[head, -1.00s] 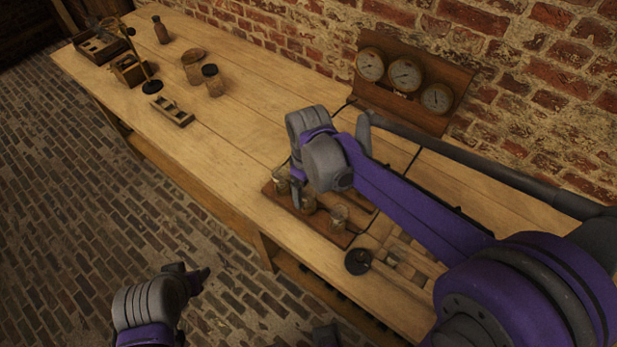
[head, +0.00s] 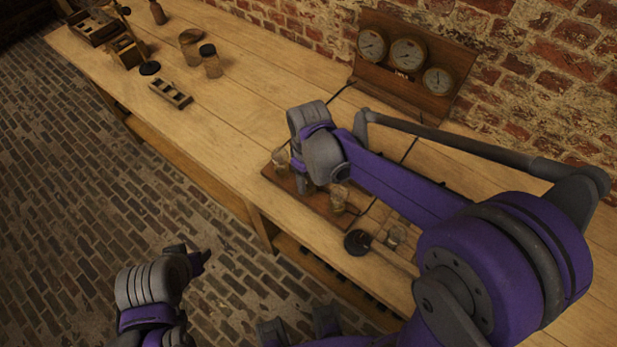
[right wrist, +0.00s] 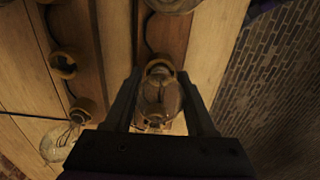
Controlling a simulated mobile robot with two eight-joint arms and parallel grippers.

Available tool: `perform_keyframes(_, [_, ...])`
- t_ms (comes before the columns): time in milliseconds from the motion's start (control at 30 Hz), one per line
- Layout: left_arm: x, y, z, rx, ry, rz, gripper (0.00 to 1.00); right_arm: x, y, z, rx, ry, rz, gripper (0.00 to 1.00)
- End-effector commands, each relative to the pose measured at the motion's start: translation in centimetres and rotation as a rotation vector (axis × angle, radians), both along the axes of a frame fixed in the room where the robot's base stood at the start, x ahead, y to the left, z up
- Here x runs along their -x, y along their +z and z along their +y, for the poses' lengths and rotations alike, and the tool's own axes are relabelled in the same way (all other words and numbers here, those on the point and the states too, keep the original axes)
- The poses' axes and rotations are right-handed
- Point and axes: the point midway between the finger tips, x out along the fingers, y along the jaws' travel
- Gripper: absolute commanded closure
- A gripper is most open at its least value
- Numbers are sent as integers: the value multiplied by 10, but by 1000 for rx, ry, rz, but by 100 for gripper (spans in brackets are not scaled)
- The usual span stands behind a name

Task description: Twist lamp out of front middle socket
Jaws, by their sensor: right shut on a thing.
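A clear glass lamp (right wrist: 158,100) sits between the two fingers of my right gripper (right wrist: 163,112) in the right wrist view. Its end is at a brass socket ring (right wrist: 160,70) on the wooden socket board (head: 322,211); I cannot tell whether it is free of the socket. In the head view my right gripper (head: 302,182) is low over the board's front edge, its fingers partly hidden by the wrist. Other lamps stand on the board to the left (head: 281,158) and right (head: 338,196). My left gripper (head: 197,259) is over the floor, away from the table.
An empty socket ring (right wrist: 62,65) shows in the right wrist view. A three-dial gauge panel (head: 410,65) stands behind the board. A black round object (head: 357,242) and a small jar (head: 396,236) are to the right.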

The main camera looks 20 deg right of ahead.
Motion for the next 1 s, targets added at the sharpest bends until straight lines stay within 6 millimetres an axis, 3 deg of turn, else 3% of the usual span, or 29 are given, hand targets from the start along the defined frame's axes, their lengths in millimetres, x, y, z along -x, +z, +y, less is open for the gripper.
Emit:
perform_keyframes(33, [0,0,0,0,0,0,50,0,0,0,0,0,0,81])
perform_keyframes(133, [0,0,0,0,0,0,50,0,0,0,0,0,0,99])
perform_keyframes(167, [0,0,0,0,0,0,50,0,0,0,0,0,0,100])
perform_keyframes(367, [0,-1,0,0,0,1,50,0,0,0,0,62,0,100])
perform_keyframes(700, [2,-6,0,0,0,3,50,0,0,0,2,517,-2,100])
perform_keyframes(1000, [2,-6,0,0,0,3,50,0,0,0,3,561,-3,100])
